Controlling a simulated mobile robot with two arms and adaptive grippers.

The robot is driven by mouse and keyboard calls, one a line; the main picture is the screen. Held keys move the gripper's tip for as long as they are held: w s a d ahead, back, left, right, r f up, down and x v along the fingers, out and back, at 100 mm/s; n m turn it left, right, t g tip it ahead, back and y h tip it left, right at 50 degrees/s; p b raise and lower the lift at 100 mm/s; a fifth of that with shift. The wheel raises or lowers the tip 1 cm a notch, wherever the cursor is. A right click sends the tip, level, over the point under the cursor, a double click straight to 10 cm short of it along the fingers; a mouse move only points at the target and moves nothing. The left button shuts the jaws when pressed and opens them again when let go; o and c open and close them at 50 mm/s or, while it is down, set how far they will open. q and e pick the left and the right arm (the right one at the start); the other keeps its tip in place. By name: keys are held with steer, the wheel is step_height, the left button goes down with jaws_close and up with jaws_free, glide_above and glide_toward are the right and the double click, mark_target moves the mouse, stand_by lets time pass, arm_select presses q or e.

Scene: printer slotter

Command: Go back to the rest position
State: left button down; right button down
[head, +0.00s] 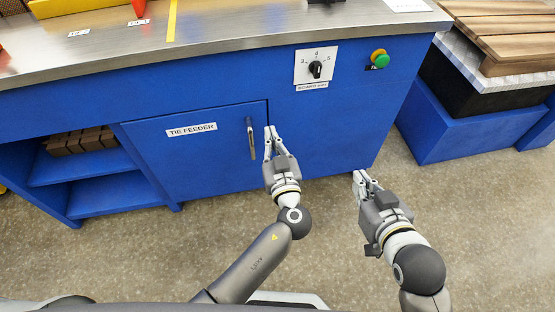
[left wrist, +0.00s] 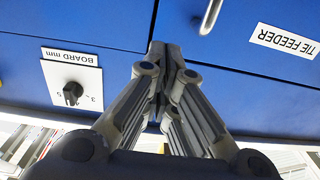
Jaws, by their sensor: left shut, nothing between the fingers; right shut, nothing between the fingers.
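My left gripper (head: 268,130) is shut and empty in front of the blue machine, just right of the tie feeder door's handle (head: 252,138) in the head view. In the left wrist view its fingers (left wrist: 157,48) meet at the tips, with the handle (left wrist: 210,15) apart from them. My right gripper (head: 357,175) is shut and empty, low in front of the machine's right end, over the floor. Neither gripper holds anything. I cannot tell the exact gap between the left fingertips and the door.
The tie feeder door (head: 190,150) is closed. A board dial (head: 315,68) and a green button (head: 381,60) sit on the front panel. An open shelf (head: 85,165) with brown blocks is at the left. A blue base with wooden boards (head: 515,45) stands right. The floor (head: 470,220) is clear.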

arm_select(q)
steer(key=v, duration=0.5)
steer(key=shift+a+f, duration=0.1)
